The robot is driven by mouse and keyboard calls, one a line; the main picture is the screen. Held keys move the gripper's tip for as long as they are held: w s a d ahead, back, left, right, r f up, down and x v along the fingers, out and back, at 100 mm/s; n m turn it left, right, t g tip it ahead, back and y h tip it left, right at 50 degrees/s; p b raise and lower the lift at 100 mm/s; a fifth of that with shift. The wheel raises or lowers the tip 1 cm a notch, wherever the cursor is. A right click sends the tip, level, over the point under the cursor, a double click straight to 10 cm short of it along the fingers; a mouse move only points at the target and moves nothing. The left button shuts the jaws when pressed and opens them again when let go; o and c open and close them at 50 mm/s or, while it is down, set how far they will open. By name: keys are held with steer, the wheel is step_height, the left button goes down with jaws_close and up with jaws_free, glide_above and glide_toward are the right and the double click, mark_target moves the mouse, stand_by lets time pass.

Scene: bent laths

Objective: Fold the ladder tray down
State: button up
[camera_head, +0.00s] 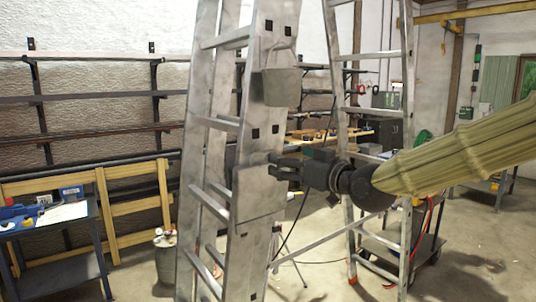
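A metal stepladder (202,122) stands upright with its legs spread. The ladder tray looks like the flat grey panel (257,196), which lies upright along the ladder's front rail. My gripper (275,167) comes in from the right, with its dark fingers at the panel's upper right edge. Its fingers lie one above the other and overlap the panel in the picture. I cannot tell whether they touch or grip it, and the fingers hide part of the edge.
A grey bucket (282,87) hangs on the front rail above my gripper. The ladder's other leg frame (407,130) stands behind my arm. A blue workbench (50,222) with tools is at left, and a cart (392,254) stands at right. Concrete floor (470,265) is clear at lower right.

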mark_target(265, 153)
steer(key=p+x, duration=0.2)
steer(key=x, duration=0.7)
steer(key=shift+a+p, duration=0.3)
steer(key=shift+s, duration=0.1)
steer(key=c, duration=1)
steer(key=shift+a, duration=0.1)
steer(key=shift+c, duration=0.6)
steer(key=shift+f+b, duration=0.2)
steer(key=shift+b, duration=0.25)
